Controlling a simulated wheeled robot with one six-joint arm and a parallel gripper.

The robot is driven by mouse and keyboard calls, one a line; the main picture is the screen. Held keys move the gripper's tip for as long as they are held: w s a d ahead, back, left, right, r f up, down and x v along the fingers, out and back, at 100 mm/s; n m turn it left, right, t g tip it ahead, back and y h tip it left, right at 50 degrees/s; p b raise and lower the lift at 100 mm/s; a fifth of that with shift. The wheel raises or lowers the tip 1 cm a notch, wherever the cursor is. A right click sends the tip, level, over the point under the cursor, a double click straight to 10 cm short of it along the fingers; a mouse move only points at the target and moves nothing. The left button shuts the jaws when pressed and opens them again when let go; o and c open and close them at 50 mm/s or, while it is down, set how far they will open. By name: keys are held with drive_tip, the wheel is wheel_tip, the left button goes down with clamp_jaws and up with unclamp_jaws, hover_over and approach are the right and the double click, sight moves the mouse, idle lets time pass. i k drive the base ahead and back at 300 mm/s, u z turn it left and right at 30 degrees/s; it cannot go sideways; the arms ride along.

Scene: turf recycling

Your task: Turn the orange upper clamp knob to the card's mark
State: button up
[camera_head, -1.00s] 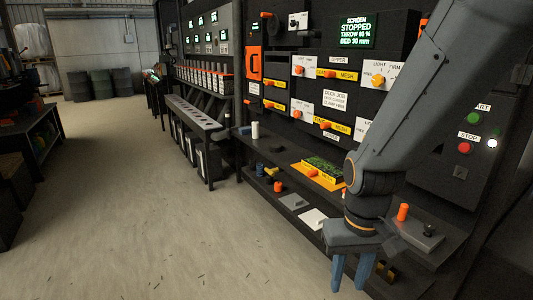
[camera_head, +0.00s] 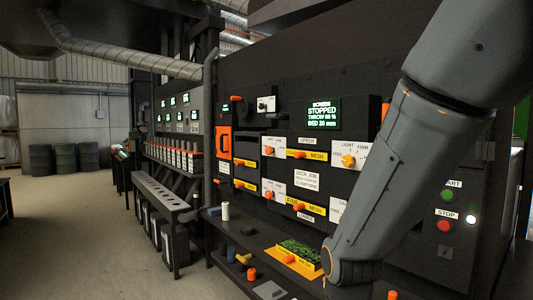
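The UPPER row on the dark panel has two white dial plates with orange knobs. One orange knob (camera_head: 348,161) sits at the right on a plate (camera_head: 362,148) marked LIGHT and FIRM. Another orange knob (camera_head: 268,150) sits at the left on a similar plate. Their exact pointing is too small to tell. The white card (camera_head: 307,180) between the rows reads DECK JOB, with a last line that looks like CLAMP FIRM. My arm crosses the right side, in front of part of the panel and the lower right dial plate (camera_head: 337,210). My gripper is below the picture.
A screen (camera_head: 323,115) reads STOPPED. A yellow MESH strip with an orange handle (camera_head: 300,155) lies between the upper dials. Green (camera_head: 447,195) and red (camera_head: 444,226) buttons are at the right. A ledge below holds a yellow tray (camera_head: 270,256) and small parts. Floor at left is clear.

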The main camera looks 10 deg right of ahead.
sight(269, 151)
drive_tip(key=u, duration=0.7)
drive_tip(key=i, duration=1.1)
drive_tip(key=u, duration=0.4)
drive_tip(key=i, duration=0.8)
drive_tip(key=z, duration=1.1)
drive_tip(key=i, duration=0.75)
drive_tip(key=z, duration=0.8)
